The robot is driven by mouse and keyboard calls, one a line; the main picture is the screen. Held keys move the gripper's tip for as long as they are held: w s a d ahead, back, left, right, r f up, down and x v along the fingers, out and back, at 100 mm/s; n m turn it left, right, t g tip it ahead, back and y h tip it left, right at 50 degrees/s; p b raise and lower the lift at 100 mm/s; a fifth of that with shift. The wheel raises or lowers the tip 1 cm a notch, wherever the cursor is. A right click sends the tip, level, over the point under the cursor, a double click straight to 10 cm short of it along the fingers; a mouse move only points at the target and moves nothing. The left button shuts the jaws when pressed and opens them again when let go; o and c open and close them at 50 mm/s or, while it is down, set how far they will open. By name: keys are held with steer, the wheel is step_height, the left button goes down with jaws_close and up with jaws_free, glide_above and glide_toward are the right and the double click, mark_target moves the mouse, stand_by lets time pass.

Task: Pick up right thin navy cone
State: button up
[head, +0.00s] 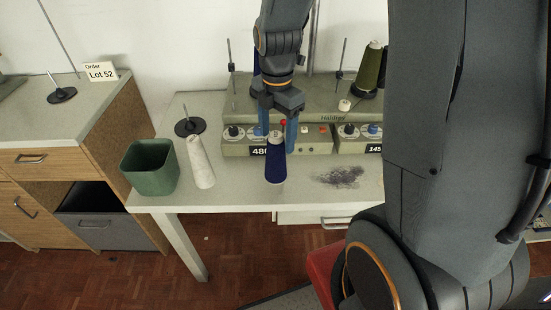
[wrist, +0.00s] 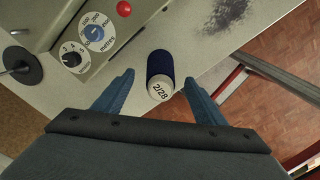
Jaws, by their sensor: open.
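A thin navy cone (head: 275,166) with a pale top stands upright on the table, in front of the grey-green machine. In the wrist view the navy cone (wrist: 159,66) shows its pale end marked 2/28. My gripper (head: 277,139) points down at it, its blue fingers open and apart. In the wrist view the cone lies between and slightly beyond the fingertips, with a gap on each side. A second navy shape (head: 256,64) stands behind my arm at the machine's left; my arm hides most of it.
A white cone (head: 201,163) and a green bin (head: 150,168) stand to the left. The machine (head: 315,142), with dials and a red button, is close behind. An olive cone (head: 370,69) is on its right. A dark smudge (head: 339,177) marks the table at right.

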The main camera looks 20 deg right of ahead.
mark_target(276, 151)
steer(key=f, duration=0.1)
steer(key=f+p, duration=0.1)
steer(key=f, duration=0.2)
steer(key=shift+s+a+f, duration=0.2)
steer(key=shift+s+a, duration=0.05)
steer(key=shift+f+p, duration=0.3)
steer(key=shift+f, duration=0.3)
steer(key=c, duration=1.1)
